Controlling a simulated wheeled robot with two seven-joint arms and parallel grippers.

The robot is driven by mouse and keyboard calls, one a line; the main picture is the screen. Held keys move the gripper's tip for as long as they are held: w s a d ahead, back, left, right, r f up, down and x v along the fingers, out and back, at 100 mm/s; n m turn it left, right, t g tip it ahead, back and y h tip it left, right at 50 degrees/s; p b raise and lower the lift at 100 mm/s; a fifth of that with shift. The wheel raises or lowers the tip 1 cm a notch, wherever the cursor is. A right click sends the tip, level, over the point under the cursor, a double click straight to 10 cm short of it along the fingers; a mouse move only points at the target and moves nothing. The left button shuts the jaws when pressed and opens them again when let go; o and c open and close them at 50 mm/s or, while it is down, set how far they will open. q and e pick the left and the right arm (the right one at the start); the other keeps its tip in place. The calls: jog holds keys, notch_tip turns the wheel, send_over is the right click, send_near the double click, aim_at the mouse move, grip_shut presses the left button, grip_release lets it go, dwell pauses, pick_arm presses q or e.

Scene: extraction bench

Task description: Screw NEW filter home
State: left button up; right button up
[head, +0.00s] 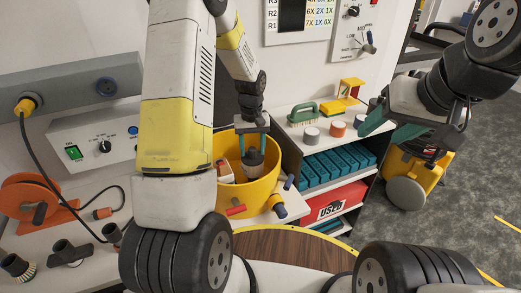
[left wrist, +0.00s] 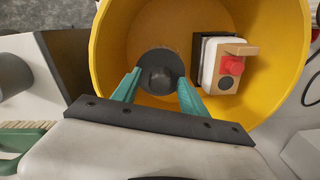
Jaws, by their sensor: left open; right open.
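A dark round part (head: 253,165), possibly the filter, stands inside the yellow drum (head: 277,190); I cannot read a NEW mark on it. My left gripper (head: 254,145) points down into the drum, open, with one teal finger on each side of this part. In the left wrist view the part (left wrist: 160,68) shows between the fingertips (left wrist: 158,80) inside the drum (left wrist: 115,40); I cannot tell whether they touch it. My right gripper (head: 390,126) is open and empty, in the air right of the shelf.
Right of the drum, a shelf holds a green brush (head: 303,112), teal blocks (head: 338,162) and a red USED box (head: 334,205). An orange reel (head: 30,195) stands left.

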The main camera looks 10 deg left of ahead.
pick_arm(q)
jog(key=shift+f, duration=0.55)
jog(key=n, duration=1.5)
jog(key=shift+c, duration=0.2)
